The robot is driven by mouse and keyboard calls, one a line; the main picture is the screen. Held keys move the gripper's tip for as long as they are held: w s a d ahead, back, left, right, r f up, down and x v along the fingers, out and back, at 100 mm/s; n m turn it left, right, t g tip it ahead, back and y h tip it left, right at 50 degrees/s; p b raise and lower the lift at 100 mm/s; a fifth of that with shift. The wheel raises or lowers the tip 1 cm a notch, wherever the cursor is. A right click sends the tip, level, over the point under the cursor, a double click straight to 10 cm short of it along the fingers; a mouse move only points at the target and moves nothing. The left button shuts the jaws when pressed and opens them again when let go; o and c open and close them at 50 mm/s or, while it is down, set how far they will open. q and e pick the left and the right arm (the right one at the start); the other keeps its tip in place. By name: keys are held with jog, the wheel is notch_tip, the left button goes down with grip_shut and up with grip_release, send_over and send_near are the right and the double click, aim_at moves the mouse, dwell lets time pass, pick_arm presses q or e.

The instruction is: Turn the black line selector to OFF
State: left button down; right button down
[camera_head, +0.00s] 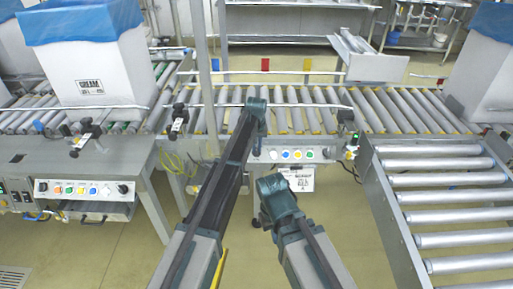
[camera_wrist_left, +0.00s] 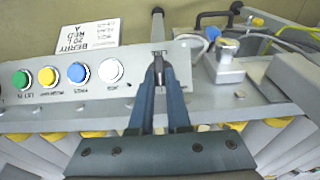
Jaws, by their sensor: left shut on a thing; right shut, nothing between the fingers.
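The control panel (camera_head: 268,157) is on the front of the middle conveyor. It also shows in the left wrist view (camera_wrist_left: 125,83), with white, blue, yellow and green buttons in a row. My left gripper (camera_head: 257,150) is at the panel's left end, beside the white button. My right gripper (camera_head: 256,221) is shut and empty, low in front of the conveyor.
A second panel (camera_head: 88,190) with buttons and a black knob is on the left bench. White boxes with blue liners stand on the rollers at left (camera_head: 105,70) and right (camera_head: 490,75). A roller table (camera_head: 400,225) stands at right. Floor (camera_head: 360,255) shows between.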

pick_arm(q)
jog(key=c, duration=0.9)
grip_release()
jog(key=shift+r, duration=0.1)
jog(key=r+p, duration=0.4)
jog(key=s+r+p, duration=0.1)
jog(key=r+p, duration=0.4)
jog(key=s+r+p, duration=0.1)
jog(key=r+p, duration=0.3)
jog(key=shift+s+r+p, duration=0.1)
jog(key=shift+r+p, duration=0.1)
jog(key=shift+p, duration=0.15)
jog(key=shift+f, duration=0.1)
jog(key=s+a+r+m+p, duration=0.1)
jog(key=s+a+r+p, duration=0.1)
jog(key=s, duration=1)
jog(key=s+a+r+m+g+p, duration=0.1)
jog(key=s+r+p, duration=0.3)
jog(key=s, duration=0.9)
jog(key=s+a+r+m+g+y+p, duration=0.1)
jog(key=s+a+r+p, duration=0.2)
jog(key=s, duration=1)
jog(key=shift+r+m, duration=0.2)
jog(key=shift+m, duration=0.2)
